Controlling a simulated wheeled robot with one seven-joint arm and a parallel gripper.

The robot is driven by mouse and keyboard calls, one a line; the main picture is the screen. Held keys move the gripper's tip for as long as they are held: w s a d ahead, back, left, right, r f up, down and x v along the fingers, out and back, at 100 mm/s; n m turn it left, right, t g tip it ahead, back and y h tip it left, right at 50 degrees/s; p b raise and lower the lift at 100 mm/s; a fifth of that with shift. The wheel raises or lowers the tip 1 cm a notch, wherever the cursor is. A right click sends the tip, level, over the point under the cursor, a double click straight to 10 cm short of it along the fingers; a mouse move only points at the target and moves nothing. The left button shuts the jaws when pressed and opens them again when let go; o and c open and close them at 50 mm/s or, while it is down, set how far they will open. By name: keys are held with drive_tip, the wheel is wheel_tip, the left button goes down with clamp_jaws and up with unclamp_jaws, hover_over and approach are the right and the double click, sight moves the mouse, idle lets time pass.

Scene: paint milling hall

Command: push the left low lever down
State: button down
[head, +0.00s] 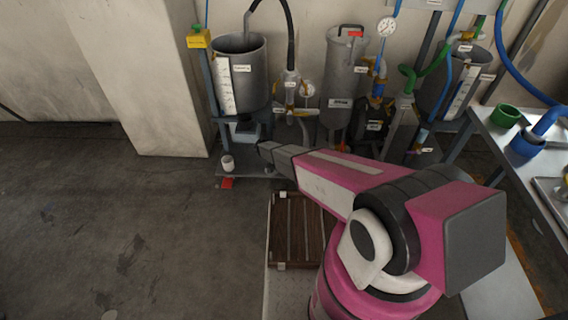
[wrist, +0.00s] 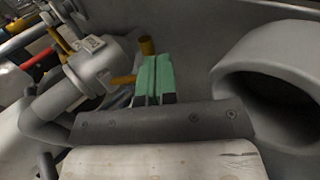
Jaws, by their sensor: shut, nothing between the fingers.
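In the wrist view, an ochre lever arm (wrist: 123,79) sticks out from a pale grey valve body (wrist: 92,68) and runs toward my fingers. An ochre knob-like end (wrist: 147,46) shows just beyond the fingertips. My gripper (wrist: 155,75) has its green fingers shut together with nothing between them, in front of the ochre parts. I cannot tell whether they touch. The fingers hide part of the lever. In the head view, the arm reaches toward the equipment at the back, and I cannot make out the low lever or the fingertips clearly.
A wide grey pipe mouth (wrist: 284,82) is close on the right of my fingers. In the head view, a grey tank (head: 240,80) stands at the back left, with a white cup (head: 228,163) below it. A slatted wooden pallet (head: 291,230) lies near my base. The left floor is clear.

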drive_tip(key=shift+d+f, duration=0.1)
drive_tip(key=shift+f, duration=0.15)
idle(0.5)
